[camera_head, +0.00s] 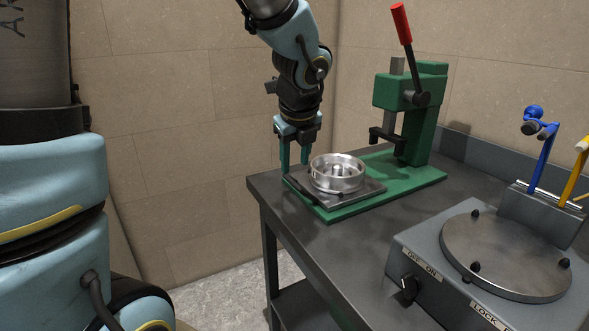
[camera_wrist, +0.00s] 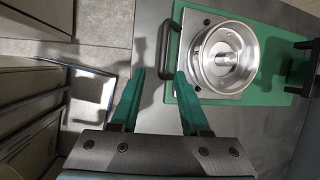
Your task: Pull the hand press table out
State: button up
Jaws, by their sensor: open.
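The hand press (camera_head: 420,110) is green with a red-tipped lever (camera_head: 402,25). Its table, a flat grey plate (camera_head: 365,189), lies at the left end of the green base (camera_head: 425,178), out to the left of the press head. A shiny round metal mould (camera_head: 337,178) sits on the plate. A black handle (camera_wrist: 167,48) is on the plate's outer edge in the wrist view. My gripper (camera_head: 296,165) points down at that edge, fingers open and empty. In the wrist view, the fingertips (camera_wrist: 159,74) are by the handle's lower end; I cannot tell whether they touch it.
A grey machine (camera_head: 430,265) with a round steel plate and blue and yellow levers stands at the front right of the dark metal workbench (camera_head: 295,215). Beige walls are behind. Left of the bench is open floor (camera_head: 222,285).

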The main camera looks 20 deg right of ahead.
jog(key=v, duration=0.3)
jog(key=shift+s+r, duration=0.2)
jog(key=shift+r, duration=0.15)
jog(key=a+f+n+g, duration=0.1)
jog(key=a+f+n, duration=0.2)
jog(key=a+n, duration=0.5)
jog(key=s+a+f+n+g, duration=0.1)
jog(key=a+f+n, duration=0.3)
jog(key=a+n, duration=0.4)
jog(key=s+a+f+n+g, duration=0.1)
jog(key=a+f+n, duration=0.2)
jog(key=a+n, duration=0.6)
jog(key=n, duration=0.7)
jog(key=shift+f+y, duration=0.25)
jog(key=shift+y, duration=0.15)
